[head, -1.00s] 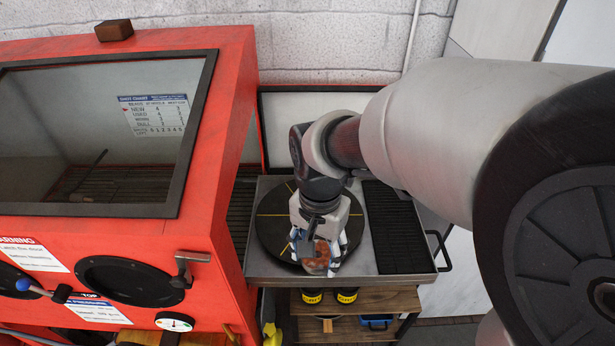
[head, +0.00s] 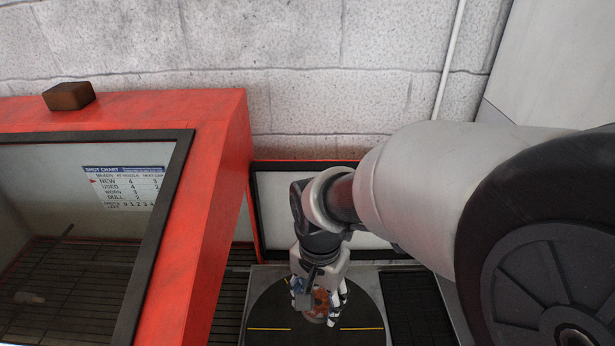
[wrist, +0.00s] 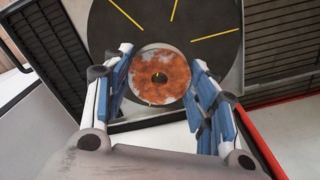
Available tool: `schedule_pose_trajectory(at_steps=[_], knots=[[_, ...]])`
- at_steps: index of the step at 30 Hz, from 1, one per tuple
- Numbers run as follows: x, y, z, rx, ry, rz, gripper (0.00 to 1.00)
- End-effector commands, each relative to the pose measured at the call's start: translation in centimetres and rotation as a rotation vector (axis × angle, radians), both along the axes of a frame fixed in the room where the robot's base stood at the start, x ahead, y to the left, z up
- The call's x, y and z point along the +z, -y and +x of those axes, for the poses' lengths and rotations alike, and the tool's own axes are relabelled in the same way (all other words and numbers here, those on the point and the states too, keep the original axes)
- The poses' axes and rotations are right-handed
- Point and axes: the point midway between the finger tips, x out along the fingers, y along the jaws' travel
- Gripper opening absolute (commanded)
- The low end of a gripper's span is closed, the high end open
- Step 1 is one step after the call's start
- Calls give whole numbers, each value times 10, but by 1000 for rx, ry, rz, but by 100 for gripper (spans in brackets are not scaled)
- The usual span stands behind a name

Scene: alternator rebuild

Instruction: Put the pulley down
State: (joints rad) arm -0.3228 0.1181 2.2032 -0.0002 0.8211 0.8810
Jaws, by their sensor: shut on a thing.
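The pulley (wrist: 160,75) is a round disc with patchy orange rust on its face and a dark center hole. My gripper (wrist: 163,92) is shut on it, with the blue-padded fingers on either side of its rim. In the head view the pulley (head: 320,302) shows as a rusty patch between the fingers of my gripper (head: 318,305). It is in front of a round black turntable (head: 268,318) with yellow marks. I cannot tell whether the pulley touches the turntable or hangs above it.
A red blast cabinet (head: 215,200) with a glass window stands at the left. A brown block (head: 69,96) lies on its top. A framed pale panel (head: 280,205) is behind the turntable. Dark slatted grating (head: 418,310) lies right of the turntable.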

Motion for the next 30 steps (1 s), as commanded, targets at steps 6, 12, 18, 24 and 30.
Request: schedule_pose_trajectory(at_steps=[6,12,18,24,30], knots=[[-65,0,-1,0,-5,-2,21],[-104,0,-1,0,-1,0,21],[-117,0,0,0,1,0,21],[-145,0,0,0,-3,-1,21],[-157,0,0,0,1,0,21]])
